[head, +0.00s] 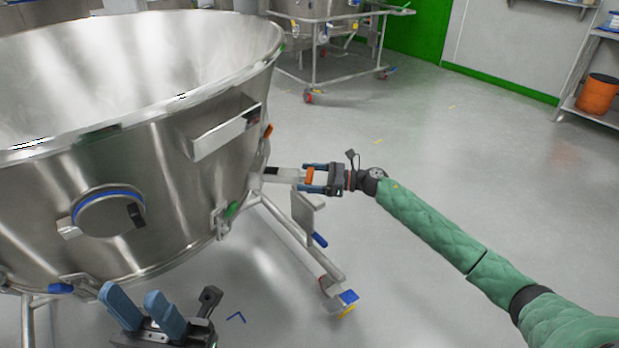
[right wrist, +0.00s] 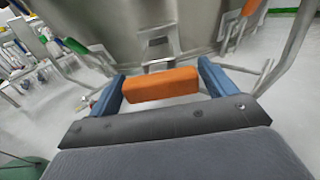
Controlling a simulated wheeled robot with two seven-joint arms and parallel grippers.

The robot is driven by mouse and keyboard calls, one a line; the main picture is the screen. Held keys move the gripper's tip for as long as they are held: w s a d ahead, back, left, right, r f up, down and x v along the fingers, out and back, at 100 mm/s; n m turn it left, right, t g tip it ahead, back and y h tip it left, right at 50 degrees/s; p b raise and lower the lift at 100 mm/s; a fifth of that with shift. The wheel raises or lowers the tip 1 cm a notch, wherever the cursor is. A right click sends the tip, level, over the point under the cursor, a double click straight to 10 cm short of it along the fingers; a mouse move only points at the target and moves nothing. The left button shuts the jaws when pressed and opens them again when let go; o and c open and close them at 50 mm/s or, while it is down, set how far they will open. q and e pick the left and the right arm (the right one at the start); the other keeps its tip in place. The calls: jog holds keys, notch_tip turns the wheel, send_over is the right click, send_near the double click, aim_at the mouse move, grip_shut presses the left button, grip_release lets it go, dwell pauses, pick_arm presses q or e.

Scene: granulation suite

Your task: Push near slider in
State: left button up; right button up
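The near slider shows as a pale bar (head: 284,175) with an orange end block (head: 309,176), sticking out from the right side of the large steel bowl. My right gripper (head: 312,177) reaches it from the right, with one blue finger on each side of the orange block. In the right wrist view the orange block (right wrist: 160,86) lies between the spread fingers, with a narrow gap at the right finger; contact at the left finger is unclear. My left gripper (head: 144,308) is open and empty, low in front of the bowl.
The steel bowl (head: 165,175) fills the left side and stands on a tubular frame with a blue-and-yellow-marked foot (head: 345,300). A second vessel on a wheeled frame (head: 315,50) is at the back. An orange bucket (head: 597,94) sits on a shelf. The floor to the right is clear.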

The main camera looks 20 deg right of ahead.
jog(key=c, duration=1)
jog(key=x, duration=0.9)
jog(key=shift+c, duration=0.2)
jog(key=shift+w, duration=0.1)
jog(key=shift+a, duration=0.1)
jog(key=o, duration=1.1)
jog(key=shift+o, duration=1.4)
jog(key=shift+a, duration=0.15)
